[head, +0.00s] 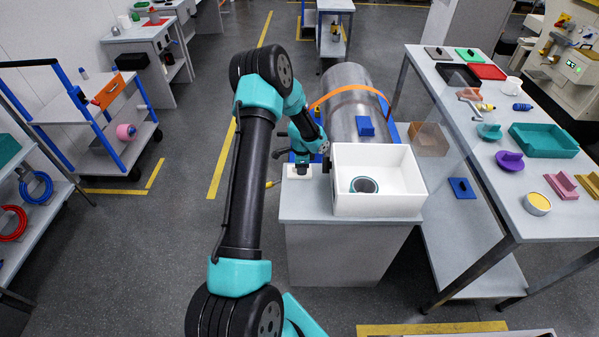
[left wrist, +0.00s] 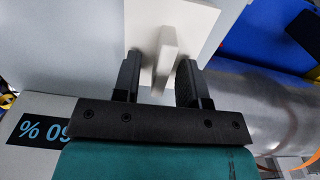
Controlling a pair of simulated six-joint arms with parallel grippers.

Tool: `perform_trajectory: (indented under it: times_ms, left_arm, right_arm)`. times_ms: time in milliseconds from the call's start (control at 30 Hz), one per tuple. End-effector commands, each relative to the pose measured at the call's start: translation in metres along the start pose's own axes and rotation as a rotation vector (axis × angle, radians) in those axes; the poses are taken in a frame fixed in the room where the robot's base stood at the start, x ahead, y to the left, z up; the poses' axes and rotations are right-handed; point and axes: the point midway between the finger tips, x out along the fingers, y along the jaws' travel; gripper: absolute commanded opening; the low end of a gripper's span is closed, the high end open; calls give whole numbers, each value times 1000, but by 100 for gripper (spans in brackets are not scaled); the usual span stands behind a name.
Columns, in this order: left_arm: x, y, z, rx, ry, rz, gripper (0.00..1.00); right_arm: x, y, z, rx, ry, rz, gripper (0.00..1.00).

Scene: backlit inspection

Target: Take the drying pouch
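A flat, off-white square piece with an upright ridge, which looks like the drying pouch (head: 293,174), lies on the grey cabinet top, left of the white box. It also shows in the left wrist view, where its ridge (left wrist: 167,55) stands between my fingers. My left gripper (head: 301,172) is over the piece and partly hides it in the head view. In the left wrist view the left gripper (left wrist: 160,68) is open, with one finger on each side of the ridge and visible gaps. My right gripper is not in view.
A white open box (head: 376,207) stands close on the right, with a round dark-centred item (head: 364,185) inside. A large metal cylinder (head: 345,96) with an orange strap lies behind. A table (head: 477,140) with several coloured items is at the right.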

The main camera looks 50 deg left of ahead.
Motion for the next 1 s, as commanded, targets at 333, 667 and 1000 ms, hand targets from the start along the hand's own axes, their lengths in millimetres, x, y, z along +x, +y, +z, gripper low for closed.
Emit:
perform_trajectory:
  times_ms: [333, 667, 1000]
  left_arm:
    - [0, 0, 0, 0, 0, 0, 5]
    - [-1, 0, 0, 0, 0, 0, 0]
    - [-28, 0, 0, -1, 1, -2, 0]
  right_arm:
    - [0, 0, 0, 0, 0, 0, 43]
    - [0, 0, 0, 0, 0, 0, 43]
    - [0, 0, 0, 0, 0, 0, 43]
